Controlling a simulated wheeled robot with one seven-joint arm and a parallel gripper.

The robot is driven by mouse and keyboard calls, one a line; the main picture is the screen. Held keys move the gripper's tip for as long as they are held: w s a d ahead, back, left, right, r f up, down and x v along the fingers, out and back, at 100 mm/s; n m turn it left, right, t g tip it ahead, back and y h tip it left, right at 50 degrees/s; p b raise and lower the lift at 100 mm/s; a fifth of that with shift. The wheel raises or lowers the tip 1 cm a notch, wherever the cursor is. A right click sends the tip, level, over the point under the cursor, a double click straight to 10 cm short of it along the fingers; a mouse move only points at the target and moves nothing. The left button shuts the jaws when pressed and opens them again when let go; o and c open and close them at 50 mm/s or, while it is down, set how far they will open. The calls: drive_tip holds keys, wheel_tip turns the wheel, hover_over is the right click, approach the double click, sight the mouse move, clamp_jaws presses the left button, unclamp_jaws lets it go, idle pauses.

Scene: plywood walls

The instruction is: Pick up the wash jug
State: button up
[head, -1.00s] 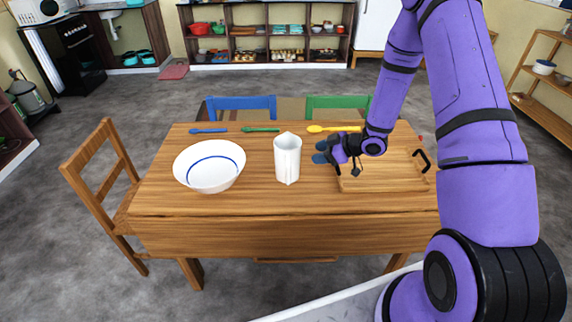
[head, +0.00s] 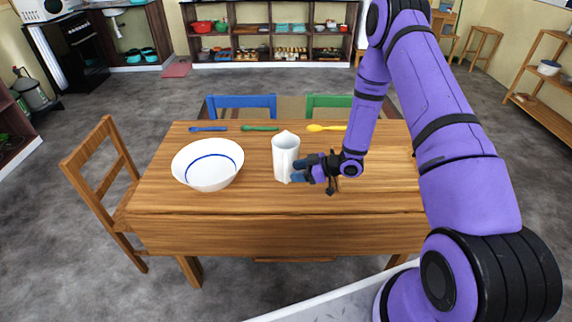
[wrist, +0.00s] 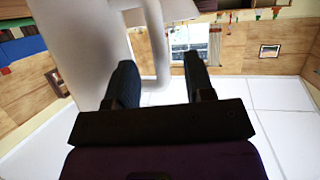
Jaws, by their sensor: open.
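The wash jug (head: 286,146) is a tall white jug standing upright near the middle of the wooden table. My gripper (head: 298,171) is close against its right side, low on the body, with blue fingers pointing left. In the wrist view the jug's white body (wrist: 80,45) fills the upper left, and its handle (wrist: 160,45) shows in the gap between the fingers. In that view my gripper (wrist: 160,75) is open, with a finger on each side of the handle's line. I cannot tell whether either finger touches the jug.
A white bowl (head: 208,165) with a blue ring stands left of the jug. Blue (head: 208,129), green (head: 259,128) and yellow (head: 326,128) utensils lie along the table's far edge. A wooden chair (head: 105,190) stands at the left end. The table top (head: 395,185) looks clear at right.

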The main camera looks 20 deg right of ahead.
sight(286, 182)
drive_tip(key=x, duration=0.4)
drive_tip(key=shift+w+a+f, duration=0.15)
drive_tip(key=shift+w+a, duration=0.05)
drive_tip(key=shift+a, duration=0.05)
clamp_jaws()
